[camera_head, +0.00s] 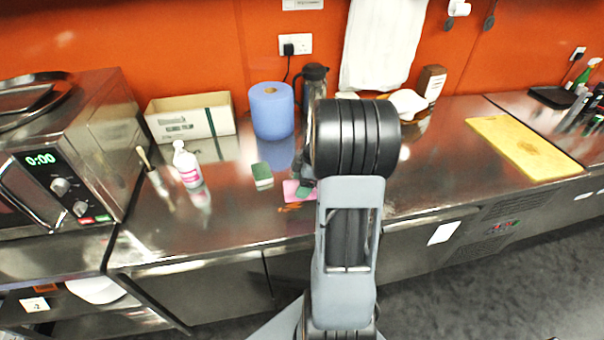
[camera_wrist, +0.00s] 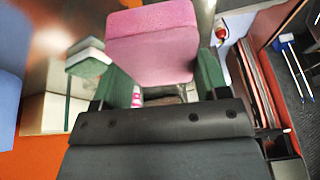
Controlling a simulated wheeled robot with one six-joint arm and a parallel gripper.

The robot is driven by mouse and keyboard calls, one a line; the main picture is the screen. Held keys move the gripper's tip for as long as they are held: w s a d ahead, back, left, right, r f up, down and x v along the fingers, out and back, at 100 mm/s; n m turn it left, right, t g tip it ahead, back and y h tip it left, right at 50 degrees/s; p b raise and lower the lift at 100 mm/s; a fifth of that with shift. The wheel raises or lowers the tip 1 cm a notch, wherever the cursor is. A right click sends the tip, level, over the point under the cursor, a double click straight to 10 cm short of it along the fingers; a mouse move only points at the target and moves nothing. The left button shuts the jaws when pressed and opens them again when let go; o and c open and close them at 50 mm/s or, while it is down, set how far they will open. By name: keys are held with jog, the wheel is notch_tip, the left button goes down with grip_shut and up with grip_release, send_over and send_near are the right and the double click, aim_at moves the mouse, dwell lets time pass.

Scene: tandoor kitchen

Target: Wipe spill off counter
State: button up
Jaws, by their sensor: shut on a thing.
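My gripper (camera_head: 306,180) is over the steel counter (camera_head: 230,222), mostly hidden behind my arm. It is shut on a pink sponge (camera_head: 291,190). In the wrist view the pink sponge (camera_wrist: 150,45) sits between the two green fingers of my gripper (camera_wrist: 160,84). An orange-brown spill (camera_head: 291,207) shows on the counter just in front of the pink sponge. Part of the spill may be hidden by the sponge and my arm. I cannot tell whether the sponge touches the counter.
A green-and-white sponge (camera_head: 262,176) lies left of my gripper. A white bottle (camera_head: 187,166), a blue paper roll (camera_head: 271,111), a carton (camera_head: 190,119) and a dark jug (camera_head: 314,82) stand behind. A microwave (camera_head: 60,150) is at left, a yellow board (camera_head: 524,148) at right.

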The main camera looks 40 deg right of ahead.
jog(key=shift+w+d+r+m+t, duration=0.6)
jog(key=shift+w+d+r+m, duration=0.15)
jog(key=shift+w+r, duration=0.25)
jog(key=shift+f+b, duration=1.25)
jog(key=shift+f, duration=1.05)
